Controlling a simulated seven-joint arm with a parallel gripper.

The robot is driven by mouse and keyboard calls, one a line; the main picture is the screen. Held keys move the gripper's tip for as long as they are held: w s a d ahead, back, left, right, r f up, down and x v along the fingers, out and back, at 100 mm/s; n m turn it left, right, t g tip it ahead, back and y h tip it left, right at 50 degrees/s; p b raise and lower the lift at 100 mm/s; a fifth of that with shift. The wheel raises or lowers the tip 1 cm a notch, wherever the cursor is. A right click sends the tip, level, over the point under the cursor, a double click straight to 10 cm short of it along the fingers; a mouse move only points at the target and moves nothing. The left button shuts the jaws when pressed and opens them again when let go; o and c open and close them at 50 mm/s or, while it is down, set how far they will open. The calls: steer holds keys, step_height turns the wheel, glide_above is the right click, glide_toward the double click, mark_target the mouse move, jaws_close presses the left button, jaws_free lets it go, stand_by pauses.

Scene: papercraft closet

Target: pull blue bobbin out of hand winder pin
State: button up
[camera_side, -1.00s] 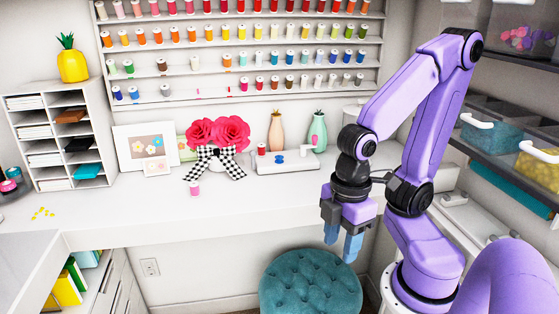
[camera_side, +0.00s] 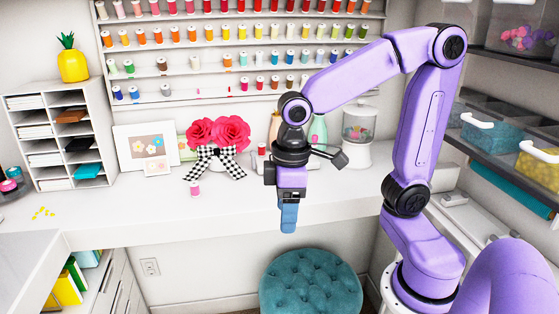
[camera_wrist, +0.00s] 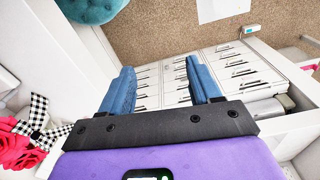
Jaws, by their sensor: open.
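My gripper (camera_side: 288,218) hangs fingers-down in front of the counter's front edge in the side view. In the wrist view its two blue fingers (camera_wrist: 159,66) stand apart with nothing between them. The blue bobbin and most of the white hand winder are hidden behind my wrist and gripper in the side view. A red spool (camera_side: 261,149) still shows at the winder's left end. Neither bobbin nor winder shows in the wrist view, which faces drawers and floor.
The white counter (camera_side: 130,207) is mostly clear. A pink spool (camera_side: 195,189) and a vase of red flowers (camera_side: 218,133) stand left of my gripper. A pink-banded green vase (camera_side: 318,130) and a glass jar (camera_side: 358,122) stand right. A teal stool (camera_side: 312,285) is below.

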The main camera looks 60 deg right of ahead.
steer(key=w+d+r+m, duration=0.3)
steer(key=w+d+m, duration=0.25)
steer(key=w, duration=0.45)
steer(key=w+d+r+m, duration=0.2)
steer(key=w+d+m, duration=0.2)
steer(key=w+d, duration=0.45)
steer(key=w+d+r+m+h, duration=0.1)
steer(key=w+d+m, duration=0.25)
steer(key=d, duration=0.65)
steer(key=w+d+r+m, duration=0.15)
steer(key=d+m, duration=0.25)
steer(key=d, duration=0.6)
steer(key=shift+t, duration=0.3)
steer(key=f, duration=0.5)
steer(key=w+d+f, duration=0.1)
steer(key=f, duration=1.1)
steer(key=shift+w+d+f, duration=0.1)
steer(key=shift+w+d, duration=0.25)
steer(key=shift+w, duration=0.05)
steer(key=c, duration=1.1)
